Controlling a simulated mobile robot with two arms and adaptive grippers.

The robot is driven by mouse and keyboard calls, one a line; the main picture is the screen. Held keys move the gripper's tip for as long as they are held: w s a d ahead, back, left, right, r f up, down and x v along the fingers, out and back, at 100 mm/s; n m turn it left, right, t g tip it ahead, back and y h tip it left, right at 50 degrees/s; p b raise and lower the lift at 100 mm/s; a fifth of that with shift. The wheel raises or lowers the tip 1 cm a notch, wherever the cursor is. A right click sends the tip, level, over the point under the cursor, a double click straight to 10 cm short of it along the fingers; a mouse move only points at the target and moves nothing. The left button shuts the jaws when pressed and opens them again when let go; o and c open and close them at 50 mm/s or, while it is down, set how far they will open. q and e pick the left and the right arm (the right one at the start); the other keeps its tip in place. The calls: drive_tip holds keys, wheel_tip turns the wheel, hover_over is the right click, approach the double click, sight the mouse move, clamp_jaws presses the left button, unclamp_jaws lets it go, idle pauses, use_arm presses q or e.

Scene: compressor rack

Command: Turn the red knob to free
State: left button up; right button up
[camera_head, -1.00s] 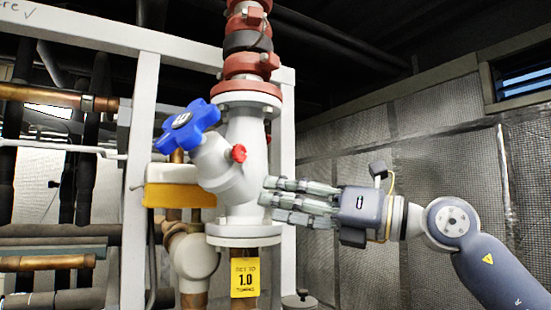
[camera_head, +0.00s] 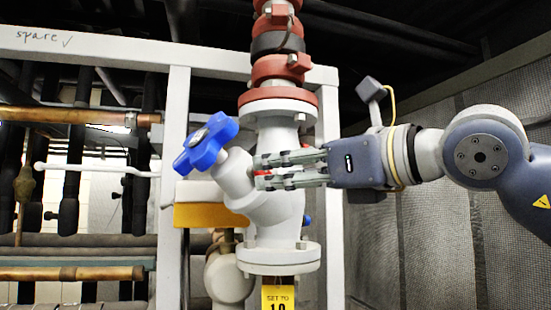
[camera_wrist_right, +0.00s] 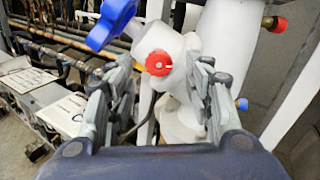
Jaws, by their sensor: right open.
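The red knob (camera_wrist_right: 159,63) sticks out from the side of the white valve body (camera_wrist_right: 188,45) in the right wrist view, with a white mark on its face. In the head view the knob (camera_head: 262,175) is mostly hidden behind my right gripper's fingers. My right gripper (camera_head: 262,172) reaches in from the right, level with the knob. In the wrist view its fingers (camera_wrist_right: 160,90) are spread to the left and right of the knob, with a visible gap on each side. I see no grip on the knob. My left gripper is not in view.
A blue handwheel (camera_head: 206,143) sits at the upper left of the valve. A yellow tag (camera_head: 278,297) hangs below the lower flange. White frame posts (camera_head: 173,190) and copper pipes (camera_head: 75,115) stand at the left. A mesh wall (camera_head: 420,230) lies behind my arm.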

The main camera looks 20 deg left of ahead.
sight(263, 171)
drive_tip(key=x, duration=0.2)
drive_tip(key=shift+w+a+p, duration=0.1)
drive_tip(key=shift+a+p, duration=0.15)
drive_tip(key=shift+p, duration=0.05)
drive_tip(key=shift+d, duration=0.1)
drive_tip(key=c, duration=1.1)
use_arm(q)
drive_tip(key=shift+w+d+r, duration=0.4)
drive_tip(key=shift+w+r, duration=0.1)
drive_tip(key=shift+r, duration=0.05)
use_arm(e)
drive_tip(key=shift+o, duration=0.2)
